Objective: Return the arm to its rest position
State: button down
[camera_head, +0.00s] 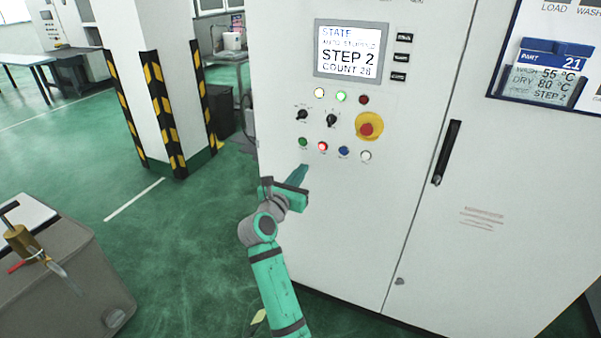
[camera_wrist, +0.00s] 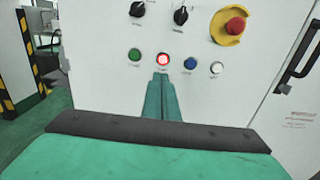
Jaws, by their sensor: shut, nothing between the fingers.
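My gripper (camera_head: 301,171) is shut and empty, raised in front of the white control cabinet (camera_head: 290,230). In the wrist view my gripper (camera_wrist: 159,78) points up at the lower row of buttons, with its tips just below the lit red button (camera_wrist: 162,59). In the head view the lit red button (camera_head: 322,146) is above and to the right of the tips. I cannot tell whether the tips touch the panel. My arm is bent upward from the bottom of the head view.
The cabinet has a screen (camera_head: 351,50) reading STEP 2, a red emergency stop (camera_head: 367,127) on yellow and a black door handle (camera_head: 446,153). A grey box (camera_head: 75,285) with tools stands at lower left. A striped pillar (camera_head: 160,100) stands behind. Green floor lies open between them.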

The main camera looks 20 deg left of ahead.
jog(key=s+d+f+m+g+y, duration=0.1)
jog(key=s+d+f+m, duration=0.1)
jog(key=s+f+m, duration=0.35)
jog(key=s+d+f+m+g+y, duration=0.1)
jog(key=s+d+f+m, duration=0.15)
jog(key=s+f, duration=0.6)
jog(key=s+d+f+m+y, duration=0.1)
jog(key=s+d+f+m, duration=0.2)
jog(key=f, duration=0.8)
jog(key=s+d+f+m+g, duration=0.1)
jog(key=s+d+f+m, duration=0.25)
jog(key=s, duration=0.45)
jog(key=s+d+f+m, duration=0.3)
jog(key=s+d+m, duration=0.15)
jog(key=s, duration=0.35)
jog(key=s+d+r+m, duration=0.2)
jog(key=s+d+m, duration=0.2)
jog(key=s, duration=0.4)
jog(key=s+d+r+m+h, duration=0.1)
jog(key=s+d+r+m, duration=0.2)
jog(key=s+m, duration=0.4)
jog(key=s+d+r+m+h, duration=0.1)
jog(key=s+d+r+m, duration=0.2)
jog(key=s, duration=0.7)
jog(key=d+m, duration=0.2)
jog(key=shift+m, duration=0.3)
jog(key=shift+d, duration=0.1)
